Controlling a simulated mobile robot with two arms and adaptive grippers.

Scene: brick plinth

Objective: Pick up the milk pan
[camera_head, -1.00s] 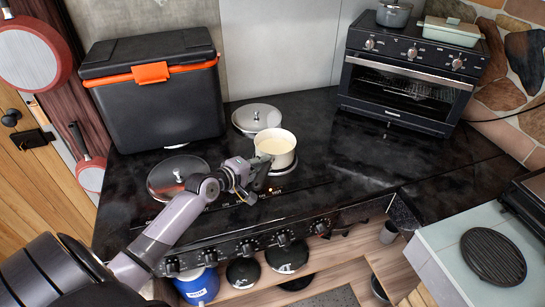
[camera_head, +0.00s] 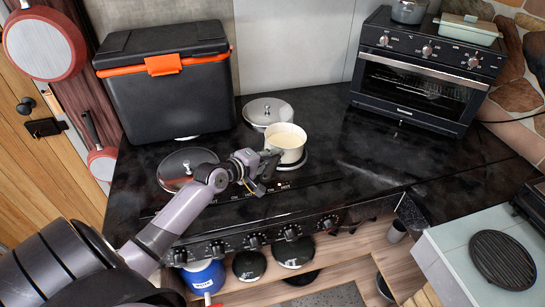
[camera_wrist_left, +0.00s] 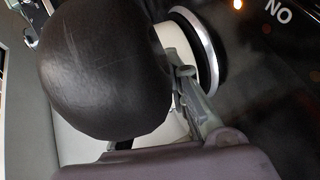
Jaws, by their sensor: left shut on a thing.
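The milk pan (camera_head: 288,146) is a small cream pan with pale contents, upright over a burner at the right of the hob. I cannot tell whether a small gap lies under it. My left gripper (camera_head: 268,166) is shut on the pan's handle, on the pan's near left side. The handle is mostly hidden by the gripper in the head view. In the left wrist view a large dark rounded shape covers much of the picture, with the cream pan wall (camera_wrist_left: 172,42) behind it and a gripper finger (camera_wrist_left: 192,92) beside it. My right gripper is not in view.
A black cooler box (camera_head: 165,85) and a toaster oven (camera_head: 420,80) stand at the back. The black counter (camera_head: 390,155) right of the pan is clear.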

